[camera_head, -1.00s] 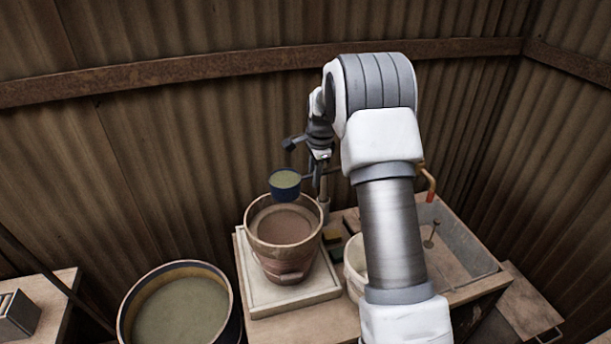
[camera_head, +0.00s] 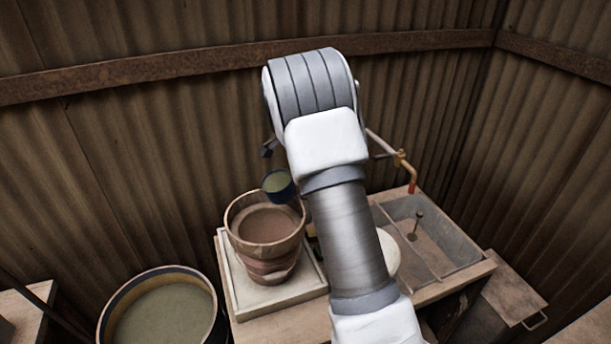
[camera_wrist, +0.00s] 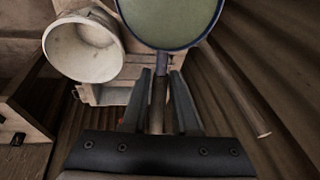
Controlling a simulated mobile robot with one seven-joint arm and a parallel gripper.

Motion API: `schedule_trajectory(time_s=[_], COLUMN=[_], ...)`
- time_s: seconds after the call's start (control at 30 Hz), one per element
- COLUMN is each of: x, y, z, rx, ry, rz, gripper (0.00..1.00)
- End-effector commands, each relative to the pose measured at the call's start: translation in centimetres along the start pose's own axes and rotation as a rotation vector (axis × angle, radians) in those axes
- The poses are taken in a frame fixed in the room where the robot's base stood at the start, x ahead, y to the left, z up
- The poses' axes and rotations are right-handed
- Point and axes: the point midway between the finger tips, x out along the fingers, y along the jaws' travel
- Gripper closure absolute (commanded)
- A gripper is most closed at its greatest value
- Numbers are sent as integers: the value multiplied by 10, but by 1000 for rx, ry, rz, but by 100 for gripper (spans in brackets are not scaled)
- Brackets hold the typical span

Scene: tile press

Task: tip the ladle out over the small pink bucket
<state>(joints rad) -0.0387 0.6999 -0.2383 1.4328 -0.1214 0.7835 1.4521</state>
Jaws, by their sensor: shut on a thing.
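A dark blue ladle cup (camera_head: 278,186) full of pale green liquid appears level over the back right rim of a pinkish-brown bucket (camera_head: 268,262). That bucket holds brown contents; I take it as the small pink one. I cannot tell how high the cup is above the rim. In the wrist view the ladle (camera_wrist: 172,22) fills the top middle. My gripper (camera_wrist: 160,95) is shut on the ladle's handle. In the head view my arm hides the gripper.
A large tub (camera_head: 165,312) of green liquid stands front left. The pinkish bucket stands on a pale square tray (camera_head: 240,303). A cream bucket (camera_head: 389,253) is partly behind my arm; a sink (camera_head: 440,235) and tap (camera_head: 405,170) are at right. Corrugated walls close the back.

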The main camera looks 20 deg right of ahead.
Motion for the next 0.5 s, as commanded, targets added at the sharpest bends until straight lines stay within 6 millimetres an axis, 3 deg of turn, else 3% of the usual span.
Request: schedule_trajectory(time_s=[0.5], x=[-40], y=[-9], z=[7], rx=[-70], ry=[337], rz=[-1], gripper=[100])
